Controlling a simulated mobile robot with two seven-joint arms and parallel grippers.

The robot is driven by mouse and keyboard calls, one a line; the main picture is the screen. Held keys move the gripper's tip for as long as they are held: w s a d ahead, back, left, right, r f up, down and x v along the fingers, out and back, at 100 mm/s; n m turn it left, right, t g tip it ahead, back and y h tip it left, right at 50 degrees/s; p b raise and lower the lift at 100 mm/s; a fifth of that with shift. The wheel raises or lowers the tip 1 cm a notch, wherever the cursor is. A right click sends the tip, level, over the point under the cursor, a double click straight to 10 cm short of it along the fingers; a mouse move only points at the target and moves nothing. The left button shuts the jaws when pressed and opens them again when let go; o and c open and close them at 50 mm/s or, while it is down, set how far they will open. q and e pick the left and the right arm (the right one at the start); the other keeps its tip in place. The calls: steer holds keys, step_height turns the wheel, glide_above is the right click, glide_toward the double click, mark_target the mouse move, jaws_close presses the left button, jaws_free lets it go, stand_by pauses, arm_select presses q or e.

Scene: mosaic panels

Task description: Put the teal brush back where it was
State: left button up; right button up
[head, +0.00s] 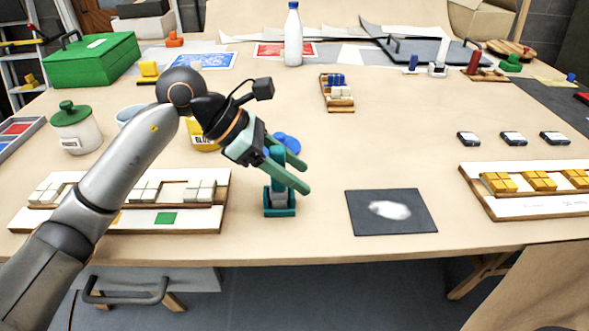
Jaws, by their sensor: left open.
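The teal brush (278,178) stands upright at the front middle of the table, its lower end in a teal holder (280,211). My left gripper (302,175) comes in from the left, with its two green fingers apart. The fingers are at the height of the brush's handle, one on either side of it in the picture. I cannot tell whether they touch it. The gripper partly hides the handle. My right gripper is out of view.
A dark plate (362,221) with a white patch lies right of the holder. A wooden panel with pale tiles (190,220) lies left, under my arm. A yellow container (203,140) and a blue round thing (288,141) stand behind the gripper.

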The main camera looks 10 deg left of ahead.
arm_select(q)
steer(key=v, duration=1.2)
